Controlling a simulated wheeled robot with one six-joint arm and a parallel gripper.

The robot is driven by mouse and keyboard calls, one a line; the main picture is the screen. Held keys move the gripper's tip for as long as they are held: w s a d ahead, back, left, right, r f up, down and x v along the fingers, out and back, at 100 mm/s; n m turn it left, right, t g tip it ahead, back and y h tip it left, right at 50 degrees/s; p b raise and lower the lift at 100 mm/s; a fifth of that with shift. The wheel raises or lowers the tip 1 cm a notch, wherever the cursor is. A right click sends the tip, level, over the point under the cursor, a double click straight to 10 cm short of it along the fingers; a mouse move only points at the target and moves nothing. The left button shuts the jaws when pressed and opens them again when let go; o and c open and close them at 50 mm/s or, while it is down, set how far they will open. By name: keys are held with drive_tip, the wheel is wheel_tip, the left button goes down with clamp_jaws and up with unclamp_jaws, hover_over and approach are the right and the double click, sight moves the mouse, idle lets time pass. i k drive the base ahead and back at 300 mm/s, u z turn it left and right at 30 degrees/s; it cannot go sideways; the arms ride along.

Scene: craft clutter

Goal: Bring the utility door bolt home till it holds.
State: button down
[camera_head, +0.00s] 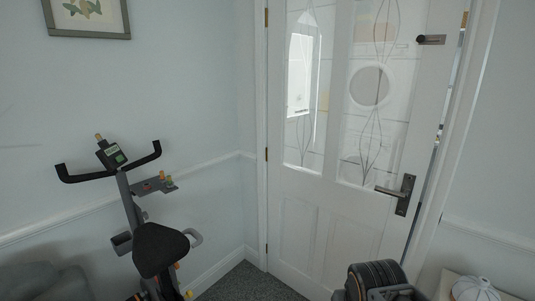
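The white panelled door (300,215) has patterned glass and stands right of the middle in the head view. A small dark bolt (431,39) is mounted high on the door near its right edge, with a round dark knob at its left end. The bolt is small here, and I cannot tell whether its tip is in a keeper. A dark lever handle (403,194) sits lower on the same side.
An exercise bike (160,248) stands at the left by the wall. A dark ribbed object (375,277) is at the bottom, low in front of the door. A pale rounded item (475,289) is at the lower right. Grey carpet (245,283) shows between bike and door.

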sight(421, 38)
drive_tip(key=z, duration=0.05)
drive_tip(key=k, duration=0.5)
drive_tip(key=z, duration=1.1)
drive_tip(key=i, duration=0.25)
drive_tip(key=u, duration=1.3)
drive_tip(key=i, duration=0.85)
drive_tip(key=u, duration=0.05)
